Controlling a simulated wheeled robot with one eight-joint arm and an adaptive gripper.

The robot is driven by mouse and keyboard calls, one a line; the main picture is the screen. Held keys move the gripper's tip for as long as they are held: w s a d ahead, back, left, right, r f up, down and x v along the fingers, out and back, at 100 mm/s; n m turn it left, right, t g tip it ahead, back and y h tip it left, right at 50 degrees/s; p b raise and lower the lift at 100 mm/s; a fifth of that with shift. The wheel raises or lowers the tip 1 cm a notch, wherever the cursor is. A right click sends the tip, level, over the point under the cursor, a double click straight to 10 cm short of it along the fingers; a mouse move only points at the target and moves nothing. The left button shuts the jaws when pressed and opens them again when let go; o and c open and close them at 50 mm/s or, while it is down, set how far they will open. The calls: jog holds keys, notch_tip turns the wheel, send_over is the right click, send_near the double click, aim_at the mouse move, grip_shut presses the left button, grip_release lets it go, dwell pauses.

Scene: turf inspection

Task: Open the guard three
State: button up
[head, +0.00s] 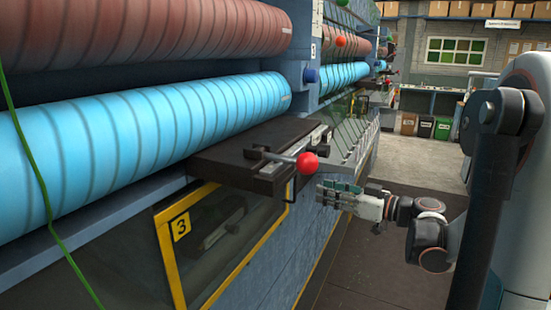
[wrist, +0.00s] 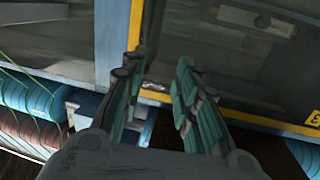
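Guard three is a dark see-through panel in a yellow frame (head: 167,262), with a yellow "3" label (head: 181,226), on the machine's front below the blue roller. It appears closed. A thin black handle (head: 290,188) is by its upper right corner. My gripper (head: 322,192) is to the right of this handle, fingers pointing left at the machine, apart from it in the head view. In the wrist view my gripper (wrist: 158,72) is open, with the guard's yellow frame (wrist: 262,121) beyond the fingers. A small dark piece shows between them; I cannot tell whether it is the handle.
A red ball-ended lever (head: 307,163) sticks out from a dark ledge (head: 235,143) above the guard. Blue (head: 150,135) and brown rollers run along the machine. A green cord (head: 45,190) hangs at the left. The floor (head: 400,240) right of the machine is clear.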

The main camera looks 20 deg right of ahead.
jog(key=shift+t, duration=0.4)
jog(key=x, duration=0.4)
jog(key=d+x, duration=0.1)
jog(key=x, duration=0.3)
jog(key=w+d+x, duration=0.1)
jog(key=x, duration=0.3)
jog(key=shift+w+a+r+b, duration=0.25)
jog(key=shift+w+r+b, duration=0.1)
jog(key=shift+r, duration=0.05)
grip_shut()
